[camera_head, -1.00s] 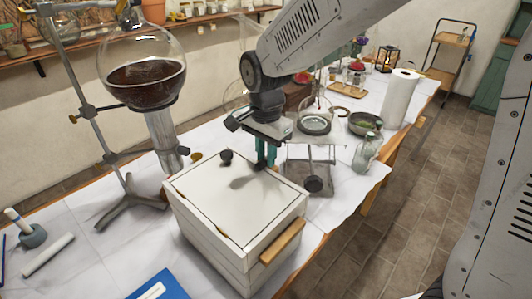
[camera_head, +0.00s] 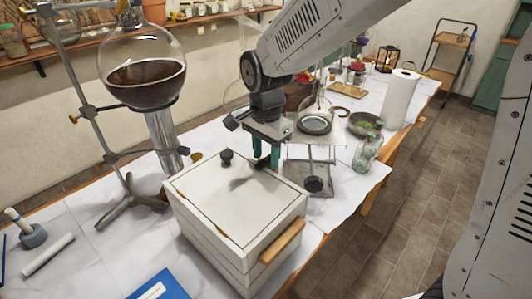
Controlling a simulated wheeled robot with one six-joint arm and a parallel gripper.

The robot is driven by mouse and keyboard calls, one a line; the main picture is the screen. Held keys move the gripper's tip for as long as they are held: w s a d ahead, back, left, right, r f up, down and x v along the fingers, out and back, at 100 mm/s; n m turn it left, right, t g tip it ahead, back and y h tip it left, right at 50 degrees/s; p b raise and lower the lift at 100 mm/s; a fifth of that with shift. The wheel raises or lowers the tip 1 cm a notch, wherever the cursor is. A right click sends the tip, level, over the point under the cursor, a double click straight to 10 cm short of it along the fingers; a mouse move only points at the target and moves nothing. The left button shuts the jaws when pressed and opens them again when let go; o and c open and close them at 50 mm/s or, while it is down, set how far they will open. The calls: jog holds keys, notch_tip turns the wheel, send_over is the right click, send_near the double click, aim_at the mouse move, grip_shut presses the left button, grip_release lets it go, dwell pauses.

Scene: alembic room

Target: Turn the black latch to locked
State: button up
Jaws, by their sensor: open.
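A white wooden box (camera_head: 236,225) with a pale lid stands on the white-covered table. A small black piece (camera_head: 262,165), which looks like the latch, is at the lid's back edge, partly hidden by my fingers. Its exact angle is hard to tell. A round black knob (camera_head: 226,157) sits to its left on the same back edge. My gripper (camera_head: 266,165) points down at the back edge, its two teal fingers apart. The fingertips are at or just above the black piece, one on each side in the picture; I cannot tell whether they touch it.
A round flask of dark liquid (camera_head: 146,82) on a metal stand (camera_head: 132,203) is at the left. A stand with a glass dish (camera_head: 314,125) and a glass jar (camera_head: 367,153) are right of my gripper. A wooden handle (camera_head: 282,241) sticks out from the box's right side.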

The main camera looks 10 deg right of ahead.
aim_at(266, 159)
notch_tip(266, 159, up, 8)
jog(key=shift+f, duration=0.1)
dwell(0.4)
jog(key=shift+n, duration=0.5)
jog(key=s+d+r+n, duration=0.1)
jog(key=s+d+n, duration=0.3)
jog(key=s+d, duration=0.4)
jog(key=s+d+r+n+t, duration=0.1)
jog(key=s+d+n, duration=0.4)
jog(key=s+d, duration=0.4)
jog(key=shift+s+n, duration=0.3)
jog(key=shift+s, duration=3.4)
jog(key=shift+d+r, duration=0.1)
